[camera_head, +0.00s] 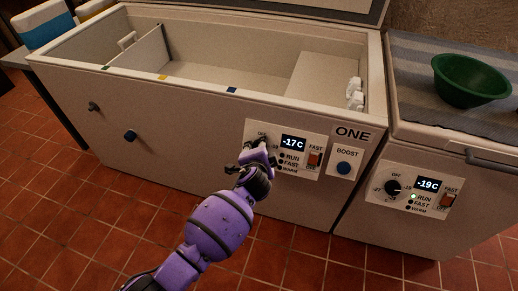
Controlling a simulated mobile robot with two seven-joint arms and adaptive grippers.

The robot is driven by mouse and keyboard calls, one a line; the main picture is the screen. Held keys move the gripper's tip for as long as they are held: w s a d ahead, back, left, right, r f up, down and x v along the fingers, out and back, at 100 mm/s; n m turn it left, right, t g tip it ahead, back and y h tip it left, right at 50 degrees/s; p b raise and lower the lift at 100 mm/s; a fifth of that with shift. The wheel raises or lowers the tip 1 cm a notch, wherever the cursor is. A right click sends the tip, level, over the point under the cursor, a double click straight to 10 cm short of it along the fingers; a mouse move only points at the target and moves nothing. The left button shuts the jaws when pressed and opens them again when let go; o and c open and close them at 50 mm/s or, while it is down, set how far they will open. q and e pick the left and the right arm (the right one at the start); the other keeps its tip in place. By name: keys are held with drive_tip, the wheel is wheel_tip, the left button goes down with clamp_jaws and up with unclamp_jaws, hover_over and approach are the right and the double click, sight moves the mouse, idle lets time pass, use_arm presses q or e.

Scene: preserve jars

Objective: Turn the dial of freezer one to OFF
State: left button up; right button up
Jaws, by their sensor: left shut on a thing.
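Freezer one (190,130) is the open white chest in the middle, marked ONE at its front right. Its control panel (302,171) shows -17C on a small display (294,143), with RUN, FAST and WARM lamps and a red FAST switch (315,159). The dial lies left of the display, hidden behind my left gripper (259,145); only part of its OFF mark shows above. The left gripper is at the dial, shut on it as far as I can see. The dial's pointer is hidden. My right gripper is out of view.
A second freezer (441,218) at right has its own black dial (393,188) and reads -19C. A green bowl (471,80) rests on its cloth-covered lid. Tiled floor (90,215) lies in front.

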use_arm(q)
drive_tip(key=shift+s+a+f+n, duration=0.2)
drive_tip(key=shift+f+n, duration=0.25)
drive_tip(key=shift+n, duration=0.15)
drive_tip(key=o, duration=1.1)
drive_tip(key=shift+r, duration=0.1)
drive_tip(key=shift+w+r, duration=0.1)
drive_tip(key=v, duration=1.2)
drive_tip(key=shift+r, duration=0.15)
drive_tip(key=shift+w, duration=0.1)
